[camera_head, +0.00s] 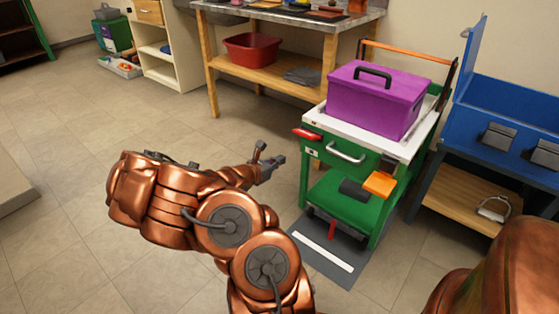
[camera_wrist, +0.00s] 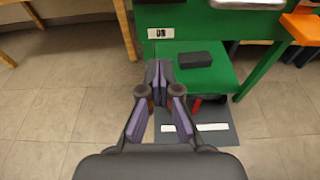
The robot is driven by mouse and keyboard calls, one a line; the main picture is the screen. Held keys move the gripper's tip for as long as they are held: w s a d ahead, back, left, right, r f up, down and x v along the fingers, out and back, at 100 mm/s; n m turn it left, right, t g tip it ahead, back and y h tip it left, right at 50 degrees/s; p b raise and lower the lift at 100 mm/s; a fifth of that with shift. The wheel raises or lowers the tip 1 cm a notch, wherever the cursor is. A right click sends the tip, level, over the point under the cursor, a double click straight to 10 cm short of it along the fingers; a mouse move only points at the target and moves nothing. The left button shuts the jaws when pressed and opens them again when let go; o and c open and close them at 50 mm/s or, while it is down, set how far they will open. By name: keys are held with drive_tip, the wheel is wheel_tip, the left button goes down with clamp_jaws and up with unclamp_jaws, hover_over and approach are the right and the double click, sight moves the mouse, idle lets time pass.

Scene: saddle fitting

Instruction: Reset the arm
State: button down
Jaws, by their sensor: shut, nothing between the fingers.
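My copper arm reaches out over the open floor in the head view. My gripper (camera_head: 268,162) is at its end, to the left of the green cart and apart from it. In the wrist view my gripper (camera_wrist: 159,84) has its purple-padded fingers together with nothing between them. The green cart (camera_head: 345,204) stands in front of the gripper, and its lower shelf (camera_wrist: 212,78) shows beyond the fingertips. A purple toolbox (camera_head: 372,104) with a dark handle sits on the cart's white top.
A wooden workbench (camera_head: 262,79) with a red bin (camera_head: 251,48) stands behind. A blue cabinet (camera_head: 500,110) is at the right. A grey mat (camera_head: 318,262) with a white stripe lies at the cart's foot. The tiled floor at the left is clear.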

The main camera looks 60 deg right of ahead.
idle(0.3)
drive_tip(key=s+a+r+m+g+y+p, duration=0.15)
drive_tip(key=a+r+m+p, duration=0.25)
drive_tip(key=r, duration=0.5)
drive_tip(key=s+a+r+m+g+p, duration=0.1)
drive_tip(key=s+a+r+m+p, duration=0.3)
drive_tip(key=r, duration=0.6)
drive_tip(key=s+a+r+m+g+y+p, duration=0.1)
drive_tip(key=a+r+m+p, duration=0.35)
drive_tip(key=r, duration=0.45)
drive_tip(key=s+a+r+m+t+y+p, duration=0.1)
drive_tip(key=a+r+y+p, duration=0.3)
drive_tip(key=a, duration=0.9)
drive_tip(key=s+a+r+m+t+y+p, duration=0.1)
drive_tip(key=s+a+r+y+p, duration=0.3)
drive_tip(key=a, duration=0.8)
drive_tip(key=s+a+r+m+t+y+p, duration=0.1)
drive_tip(key=s+a+r+t+y+p, duration=0.1)
drive_tip(key=a+r+y+p, duration=0.2)
drive_tip(key=a+r+p, duration=0.3)
drive_tip(key=a+p, duration=0.4)
drive_tip(key=a, duration=0.2)
drive_tip(key=shift+s+a+r+t, duration=0.2)
drive_tip(key=shift+a+r+t, duration=0.05)
drive_tip(key=shift+a+t, duration=0.1)
drive_tip(key=shift+d+m+y, duration=0.15)
drive_tip(key=shift+m+y, duration=0.1)
